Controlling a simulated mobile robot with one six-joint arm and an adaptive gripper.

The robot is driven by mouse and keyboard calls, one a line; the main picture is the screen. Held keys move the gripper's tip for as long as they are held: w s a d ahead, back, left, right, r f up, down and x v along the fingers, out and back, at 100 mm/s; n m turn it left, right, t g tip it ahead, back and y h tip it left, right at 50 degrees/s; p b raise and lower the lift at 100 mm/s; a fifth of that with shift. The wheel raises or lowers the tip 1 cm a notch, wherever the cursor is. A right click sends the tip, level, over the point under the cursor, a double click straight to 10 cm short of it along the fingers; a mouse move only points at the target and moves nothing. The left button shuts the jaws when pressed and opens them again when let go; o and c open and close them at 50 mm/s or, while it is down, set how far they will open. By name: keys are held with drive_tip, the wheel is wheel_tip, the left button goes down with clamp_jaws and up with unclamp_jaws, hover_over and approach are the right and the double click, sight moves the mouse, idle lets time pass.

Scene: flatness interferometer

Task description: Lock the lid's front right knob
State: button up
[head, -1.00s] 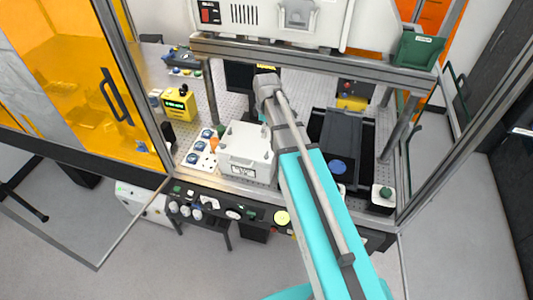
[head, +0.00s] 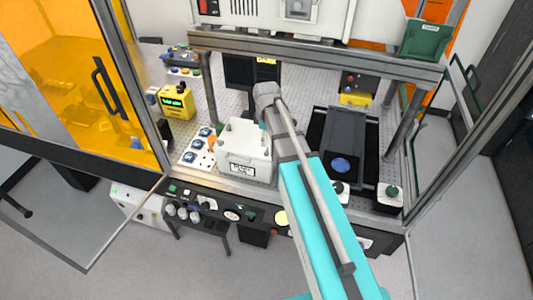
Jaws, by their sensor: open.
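A white box with a light lid (head: 243,138) stands on the perforated bench, a label on its front face. The lid's front right corner lies close beside my arm in the picture. Its front right knob is too small to make out, so I cannot tell how it is turned. My arm reaches up from the lower right, and its wrist end appears above the box's back right corner. My gripper is hidden behind my own arm links, so its fingers and their distance from the knob do not show.
Left of the box is a white panel with blue-topped round parts (head: 190,157). A yellow device (head: 177,102) stands behind it. A dark unit with a blue disc (head: 341,165) lies to the right. A metal crossbeam (head: 315,55) spans the back; an open glass door is at left.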

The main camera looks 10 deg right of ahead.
sight(267, 150)
drive_tip(key=shift+f+b, duration=3.05)
drive_tip(key=shift+f, duration=0.3)
drive_tip(key=c, duration=1.1)
